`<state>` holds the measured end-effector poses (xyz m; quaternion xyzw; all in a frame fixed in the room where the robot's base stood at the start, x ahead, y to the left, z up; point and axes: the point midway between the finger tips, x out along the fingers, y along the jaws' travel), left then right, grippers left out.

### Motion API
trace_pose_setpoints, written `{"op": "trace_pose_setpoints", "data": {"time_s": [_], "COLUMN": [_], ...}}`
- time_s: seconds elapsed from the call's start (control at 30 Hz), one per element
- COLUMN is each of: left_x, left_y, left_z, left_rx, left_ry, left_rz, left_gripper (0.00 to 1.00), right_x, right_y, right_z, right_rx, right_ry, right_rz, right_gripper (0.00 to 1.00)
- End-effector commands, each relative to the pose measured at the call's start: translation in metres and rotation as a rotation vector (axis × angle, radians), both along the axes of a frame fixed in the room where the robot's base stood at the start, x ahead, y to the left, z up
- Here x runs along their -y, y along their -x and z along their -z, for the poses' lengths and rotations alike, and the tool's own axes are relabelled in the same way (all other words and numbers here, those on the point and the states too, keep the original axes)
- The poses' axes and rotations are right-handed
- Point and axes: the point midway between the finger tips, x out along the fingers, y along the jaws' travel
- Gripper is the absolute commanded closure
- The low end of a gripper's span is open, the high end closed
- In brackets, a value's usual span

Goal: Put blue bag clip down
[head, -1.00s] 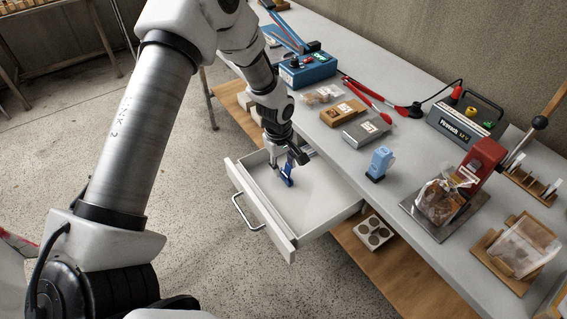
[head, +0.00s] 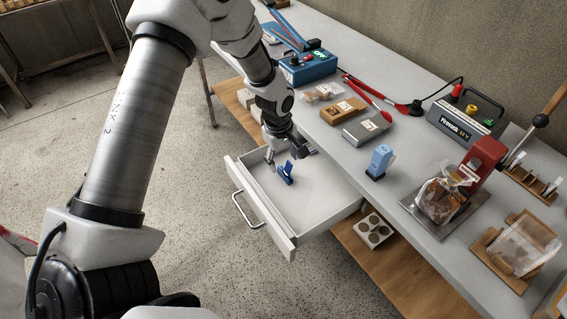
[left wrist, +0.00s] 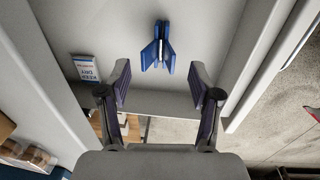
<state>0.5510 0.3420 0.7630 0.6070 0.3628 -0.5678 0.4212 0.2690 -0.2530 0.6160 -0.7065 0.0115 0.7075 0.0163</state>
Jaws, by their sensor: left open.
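The blue bag clip (head: 286,172) lies in the open white drawer (head: 310,205), on its bare floor. It also shows in the left wrist view (left wrist: 157,46), beyond my fingertips and apart from them. My left gripper (head: 284,154) is open and empty, just behind the clip in the head view, over the far end of the drawer. In the left wrist view the two fingers (left wrist: 159,82) are spread wide with nothing between them. My right gripper is not in view.
A small white packet with blue print (left wrist: 86,68) lies in the drawer. The table (head: 400,160) beside it carries a blue sealer (head: 308,68), a grey tin (head: 366,128), a light-blue object (head: 380,160) and a bagged loaf (head: 438,200). The drawer's front half is clear.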

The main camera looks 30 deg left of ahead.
Motion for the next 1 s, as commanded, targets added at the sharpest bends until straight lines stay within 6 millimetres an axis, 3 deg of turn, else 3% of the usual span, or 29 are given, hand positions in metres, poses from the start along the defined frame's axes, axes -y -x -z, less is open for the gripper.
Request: {"op": "trace_pose_setpoints", "data": {"time_s": [0.2, 0.4, 1.0], "left_x": [-0.002, -0.004, -0.004], "left_y": [0.005, 0.008, 0.01], "left_z": [-0.062, -0.099, -0.106], "left_rx": [0.005, 0.002, -0.001], "left_ry": [0.001, 0.001, 0.001], "left_rz": [-0.001, -0.001, -0.001], "left_gripper": [0.36, 0.36, 0.36], "right_x": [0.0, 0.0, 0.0], "right_y": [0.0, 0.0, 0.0], "right_z": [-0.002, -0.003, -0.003], "right_rx": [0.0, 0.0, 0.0], "right_ry": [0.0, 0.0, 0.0], "right_rz": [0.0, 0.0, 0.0], "right_gripper": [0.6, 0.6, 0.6]}}
